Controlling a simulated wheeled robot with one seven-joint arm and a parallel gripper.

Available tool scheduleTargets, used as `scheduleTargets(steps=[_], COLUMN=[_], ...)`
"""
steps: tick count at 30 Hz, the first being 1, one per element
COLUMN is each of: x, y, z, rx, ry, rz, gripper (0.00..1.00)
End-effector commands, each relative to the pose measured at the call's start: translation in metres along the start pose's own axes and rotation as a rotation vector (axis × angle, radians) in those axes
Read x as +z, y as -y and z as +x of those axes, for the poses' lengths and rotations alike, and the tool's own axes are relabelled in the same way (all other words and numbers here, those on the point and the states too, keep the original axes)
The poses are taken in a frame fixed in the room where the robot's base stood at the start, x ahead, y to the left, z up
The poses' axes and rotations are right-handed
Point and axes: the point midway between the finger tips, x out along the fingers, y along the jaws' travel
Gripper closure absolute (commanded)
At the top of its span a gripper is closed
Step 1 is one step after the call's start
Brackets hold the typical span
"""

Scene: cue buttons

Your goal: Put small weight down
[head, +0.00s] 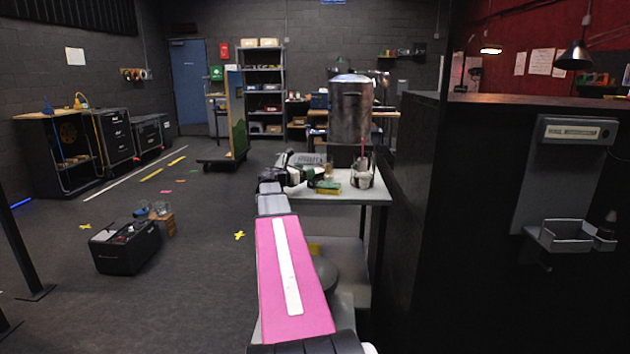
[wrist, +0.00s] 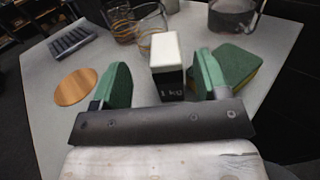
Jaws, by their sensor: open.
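The small weight (wrist: 167,52), a block with a white top and a dark front marked "1 kg", appears to stand upright on the pale table (wrist: 120,155). My gripper (wrist: 163,72) is open, with one green-padded finger on each side of the weight. A gap shows between each finger and the block, so it is not gripped. In the head view my gripper (head: 303,176) is over the left part of the table (head: 378,192). The weight cannot be made out there.
A green and yellow sponge (wrist: 238,66) lies just right of my right finger. A round wooden coaster (wrist: 76,87) lies to the left. Glasses (wrist: 152,22) and a dark ridged tray-like object (wrist: 72,39) are farther back. A large metal urn (head: 350,108) stands behind.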

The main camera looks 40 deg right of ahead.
Motion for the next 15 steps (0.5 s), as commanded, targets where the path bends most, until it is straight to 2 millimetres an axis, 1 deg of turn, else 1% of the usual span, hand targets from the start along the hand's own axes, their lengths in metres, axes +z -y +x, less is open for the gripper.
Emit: scheduleTargets(steps=[1,5,8,12,15], x=[0.000,-0.001,-0.004,-0.008,-0.007], y=[0.000,0.001,0.002,0.004,0.003], z=[0.005,0.011,0.021,0.041,0.054], rx=[-0.001,-0.001,-0.001,-0.003,-0.001], ry=[0.000,0.000,0.000,0.000,0.000], rz=[0.000,0.000,0.000,0.000,0.000], gripper=[0.32,0.32,0.32,0.32,0.32])
